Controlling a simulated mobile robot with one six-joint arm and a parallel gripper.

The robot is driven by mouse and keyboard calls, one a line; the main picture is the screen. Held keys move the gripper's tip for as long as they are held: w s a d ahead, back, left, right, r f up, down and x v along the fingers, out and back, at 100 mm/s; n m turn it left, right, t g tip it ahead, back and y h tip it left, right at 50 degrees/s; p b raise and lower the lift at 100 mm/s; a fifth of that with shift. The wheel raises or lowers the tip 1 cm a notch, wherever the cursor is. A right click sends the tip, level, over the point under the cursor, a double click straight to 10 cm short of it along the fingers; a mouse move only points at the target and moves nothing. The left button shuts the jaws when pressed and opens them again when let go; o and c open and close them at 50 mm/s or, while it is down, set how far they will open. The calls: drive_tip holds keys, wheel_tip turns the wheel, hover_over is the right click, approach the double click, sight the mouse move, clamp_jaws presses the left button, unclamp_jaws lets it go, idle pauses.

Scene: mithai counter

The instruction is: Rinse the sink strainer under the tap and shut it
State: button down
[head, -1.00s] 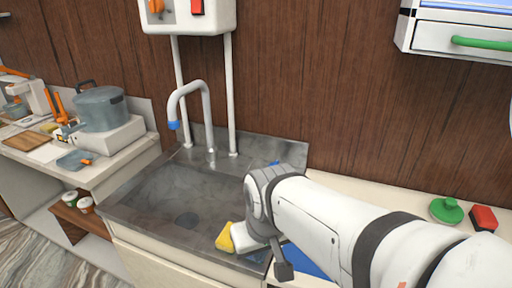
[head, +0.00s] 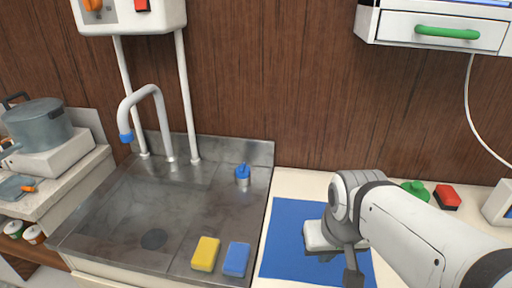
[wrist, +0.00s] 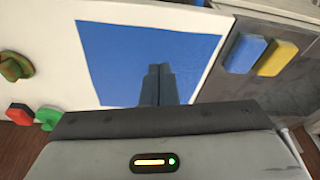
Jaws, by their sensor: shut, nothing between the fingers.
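The grey curved tap (head: 155,92) has a blue tip (head: 126,137) over the basin's left part; no water shows. A small blue-topped fitting (head: 243,174) stands on the sink's right deck. My gripper is above the blue mat, right of the sink. In the wrist view my gripper's fingers (wrist: 158,72) are together and empty over the mat; in the head view they are mostly hidden.
A yellow sponge (head: 205,254) and a blue sponge (head: 236,259) lie on the sink's front right deck. The blue mat (head: 285,235) is bare. Green (head: 414,190) and red (head: 447,197) items sit at the back right. A pot (head: 38,125) stands far left.

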drive_tip(key=m+t+y, duration=0.1)
drive_tip(key=t+y, duration=0.2)
drive_tip(key=y, duration=0.2)
hover_over(247, 172)
drive_tip(key=s+d, duration=0.7)
drive_tip(key=d, duration=0.2)
drive_tip(key=f, duration=0.2)
drive_tip(key=p+x, duration=0.1)
drive_tip(key=x, duration=0.8)
drive_tip(key=shift+w+a+f+p, duration=0.25)
drive_tip(key=shift+p, duration=0.1)
drive_tip(key=a, duration=0.1)
drive_tip(key=a+p, duration=0.1)
drive_tip(key=shift+w+a+r, duration=0.25)
drive_tip(key=shift+a+r, duration=0.05)
drive_tip(key=shift+a, duration=0.05)
drive_tip(key=shift+w+a+f+p, duration=0.15)
drive_tip(key=shift+a+p, duration=0.2)
drive_tip(key=shift+a, duration=0.2)
drive_tip(key=shift+d, duration=0.15)
